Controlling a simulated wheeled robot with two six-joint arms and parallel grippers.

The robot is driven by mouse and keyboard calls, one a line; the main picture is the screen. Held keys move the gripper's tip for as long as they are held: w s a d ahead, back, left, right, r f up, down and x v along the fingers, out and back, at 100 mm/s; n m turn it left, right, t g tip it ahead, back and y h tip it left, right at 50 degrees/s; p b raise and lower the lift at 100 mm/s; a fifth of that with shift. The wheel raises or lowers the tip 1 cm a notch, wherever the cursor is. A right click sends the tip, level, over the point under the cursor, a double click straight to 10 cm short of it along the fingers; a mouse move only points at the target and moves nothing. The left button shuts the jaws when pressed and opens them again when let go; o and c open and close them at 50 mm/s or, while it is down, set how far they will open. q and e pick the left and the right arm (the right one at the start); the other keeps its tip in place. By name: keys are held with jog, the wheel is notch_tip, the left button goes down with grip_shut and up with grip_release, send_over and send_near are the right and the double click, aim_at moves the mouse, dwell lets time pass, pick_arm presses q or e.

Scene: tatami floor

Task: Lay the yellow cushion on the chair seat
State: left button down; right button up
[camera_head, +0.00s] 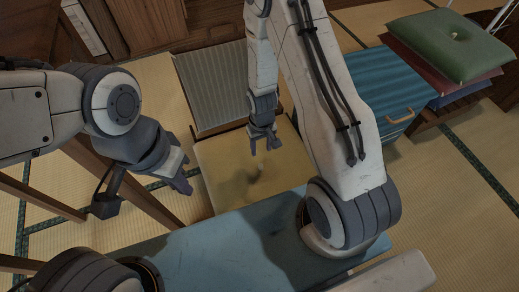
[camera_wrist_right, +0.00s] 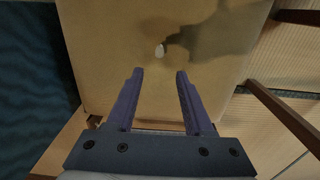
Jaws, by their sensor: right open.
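The yellow cushion (camera_head: 222,165) lies flat at the chair (camera_head: 212,88), in front of its grey striped backrest. It covers the seat area, so the seat itself is hidden. In the right wrist view the cushion (camera_wrist_right: 115,55) fills the upper middle, with a pale tuft (camera_wrist_right: 160,50) near its centre and a dark shadow on it. My right gripper (camera_head: 267,148) is over the cushion, fingers apart, with nothing between them; it also shows in the right wrist view (camera_wrist_right: 160,78). My left gripper (camera_head: 183,186) is just left of the cushion; its finger gap is unclear.
Green, red and blue cushions, the green one (camera_head: 449,42) on top, are stacked at the upper right. A blue chest (camera_head: 383,85) with a wooden handle stands beside them. Wooden bars (camera_head: 130,190) stand at the left. Tatami floor (camera_head: 460,170) is open at the right.

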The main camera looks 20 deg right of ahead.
jog(key=s+a+r+n, duration=0.2)
jog(key=a+r, duration=0.3)
jog(key=r, duration=0.3)
jog(key=s+a+r+n, duration=0.15)
jog(key=a+r, duration=0.25)
jog(key=r, duration=0.4)
jog(key=s+a+r+n+y, duration=0.1)
jog(key=s+a+r+n, duration=0.2)
jog(key=s+r, duration=0.8)
jog(key=s, duration=0.3)
jog(key=shift+s+a+r, duration=0.2)
jog(key=shift+s, duration=0.15)
jog(key=shift+n, duration=0.25)
notch_tip(320, 180, up, 48)
jog(key=p, duration=4.8)
